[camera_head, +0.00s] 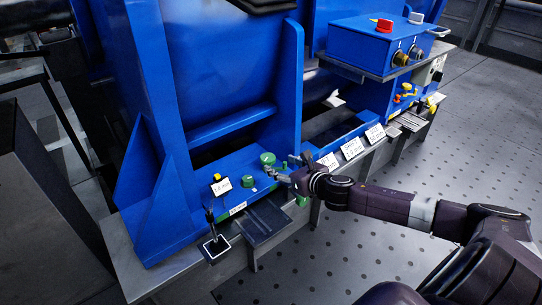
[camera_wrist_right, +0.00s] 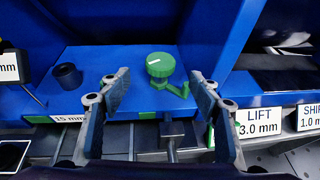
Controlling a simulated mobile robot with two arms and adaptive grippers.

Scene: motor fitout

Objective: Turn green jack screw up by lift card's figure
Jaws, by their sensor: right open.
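The green jack screw has a round knob with a white mark on top (camera_wrist_right: 160,65). It stands on the blue machine foot and also shows in the head view (camera_head: 267,159). A small green hooked piece (camera_wrist_right: 179,90) sits beside it. My right gripper (camera_wrist_right: 160,85) is open, its fingers apart on the left and right in front of the knob, with nothing between them. In the head view my right gripper (camera_head: 285,173) is close to the knob's lower right. The lift card (camera_wrist_right: 258,122) reads "LIFT 3.0 mm". My left gripper is out of view.
A shift card (camera_wrist_right: 312,115) stands right of the lift card. A black cylinder (camera_wrist_right: 67,75) and a "15 mm" label (camera_wrist_right: 68,118) are left of the knob. A stand with a white readout (camera_head: 221,187) stands nearby. Open floor (camera_head: 400,170) lies right of the bench.

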